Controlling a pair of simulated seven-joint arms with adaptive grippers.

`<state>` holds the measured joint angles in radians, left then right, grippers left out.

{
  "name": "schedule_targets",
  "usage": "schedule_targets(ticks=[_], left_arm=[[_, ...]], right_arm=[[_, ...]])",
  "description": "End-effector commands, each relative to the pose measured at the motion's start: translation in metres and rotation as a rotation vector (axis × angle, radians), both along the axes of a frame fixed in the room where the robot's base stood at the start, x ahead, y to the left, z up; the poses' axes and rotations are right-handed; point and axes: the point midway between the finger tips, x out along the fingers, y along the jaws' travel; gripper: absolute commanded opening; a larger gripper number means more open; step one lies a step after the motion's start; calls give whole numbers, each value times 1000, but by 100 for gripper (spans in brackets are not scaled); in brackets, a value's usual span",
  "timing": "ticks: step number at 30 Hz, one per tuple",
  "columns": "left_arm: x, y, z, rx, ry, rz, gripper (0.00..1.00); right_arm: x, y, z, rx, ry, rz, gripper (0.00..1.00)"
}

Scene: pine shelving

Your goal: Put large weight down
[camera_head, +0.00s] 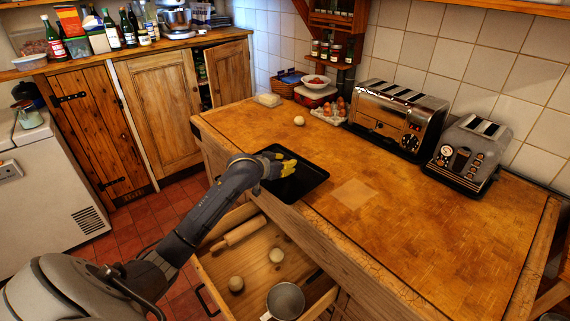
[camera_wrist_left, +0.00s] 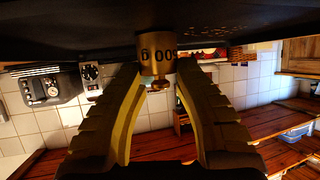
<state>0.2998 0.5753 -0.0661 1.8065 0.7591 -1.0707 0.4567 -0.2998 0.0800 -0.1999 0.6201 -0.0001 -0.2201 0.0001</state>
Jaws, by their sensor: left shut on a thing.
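The large weight (camera_wrist_left: 157,55) is a brass cylinder with a knob and dark "500 g" lettering, upside down in the left wrist view. My left gripper (camera_head: 287,167) has yellow fingers and is over the black tray (camera_head: 306,192) on the wooden counter. The fingers are shut on the weight, one on each side, as the left wrist view (camera_wrist_left: 158,84) shows. The weight's base is at or very near the tray's dark surface; I cannot tell whether it touches. In the head view the gripper hides the weight. My right gripper is in neither view.
An open drawer below the counter holds a rolling pin (camera_head: 239,232), a saucepan (camera_head: 286,300) and two round pale items. Two toasters (camera_head: 398,115) (camera_head: 467,155), an egg tray (camera_head: 330,115) and a pale ball (camera_head: 299,120) stand on the counter. The counter's right part is clear.

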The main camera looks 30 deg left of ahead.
Motion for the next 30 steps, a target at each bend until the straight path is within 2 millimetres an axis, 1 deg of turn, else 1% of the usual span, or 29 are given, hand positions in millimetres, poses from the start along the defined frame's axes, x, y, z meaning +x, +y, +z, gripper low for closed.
schedule_targets(ticks=[4,8,9,15,22,25,30], left_arm=[[0,0,2,0,-3,0,0],[0,0,-1,-1,-3,0,0],[0,0,-3,-1,0,0,35],[0,0,-3,0,0,-1,57],[0,0,-2,0,0,-1,57],[0,0,2,0,-1,-1,57],[-19,1,9,1,1,-2,57]], right_arm=[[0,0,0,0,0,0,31],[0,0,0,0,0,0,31],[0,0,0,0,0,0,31],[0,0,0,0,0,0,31],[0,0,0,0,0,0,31],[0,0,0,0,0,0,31],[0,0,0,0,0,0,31]])
